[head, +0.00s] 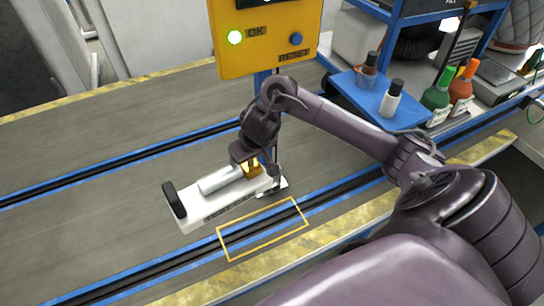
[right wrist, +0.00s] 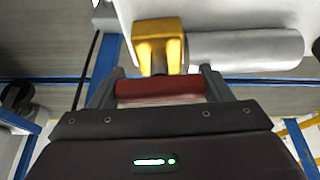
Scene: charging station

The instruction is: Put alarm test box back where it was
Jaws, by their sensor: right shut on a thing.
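The alarm test box is a long white body (head: 210,208) with a silver cylinder along its top, a black end piece at the left and a yellow part. My right gripper (head: 255,165) is over it. In the right wrist view, the fingers of my right gripper (right wrist: 160,88) close on a dark red bar beside the yellow part (right wrist: 158,38) and the silver cylinder (right wrist: 248,48). The box is up and left of a yellow outlined rectangle (head: 221,243). Whether it touches the surface below is unclear. My left gripper is not in view.
The yellow outline lies across a blue-edged black rail (head: 130,278). A yellow panel (head: 265,62) with a lit green OK light stands behind. A blue shelf (head: 362,104) holds small bottles at the right. The grey surface left of the box is clear.

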